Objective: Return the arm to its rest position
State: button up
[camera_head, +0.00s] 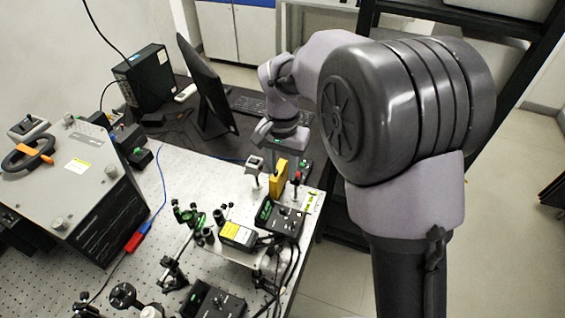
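My arm reaches from the right side of the head view over the back right corner of the optical bench (185,180). The large upper joint is close to the camera, and the wrist is farther off, pointing down. My gripper (281,151) is at the end of the wrist, just above and behind a yellow upright piece (278,178). The fingers are small and partly hidden, so I cannot tell whether they are open or whether they touch anything.
Near the gripper are a small grey-topped post (255,166) and a black control box (280,217). A monitor (205,85) and keyboard (252,104) stand behind. A large grey instrument (85,170) sits left. Optics and cables crowd the front. Floor (505,215) is clear at right.

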jog(key=shift+r, duration=0.1)
dwell(0.3)
jog(key=s+d+r+t+y+b, duration=0.2)
jog(key=s+d+r+t+b, duration=0.15)
jog(key=s+d+b, duration=0.65)
jog(key=s+d+f+t+b, duration=0.1)
jog(key=s+f+t+b, duration=0.1)
jog(key=s, duration=1.1)
notch_tip(320, 180, down, 2)
jog(key=shift+s+f+b, duration=0.1)
jog(key=shift+s+b, duration=0.05)
jog(key=shift+b, duration=0.6)
dwell(0.8)
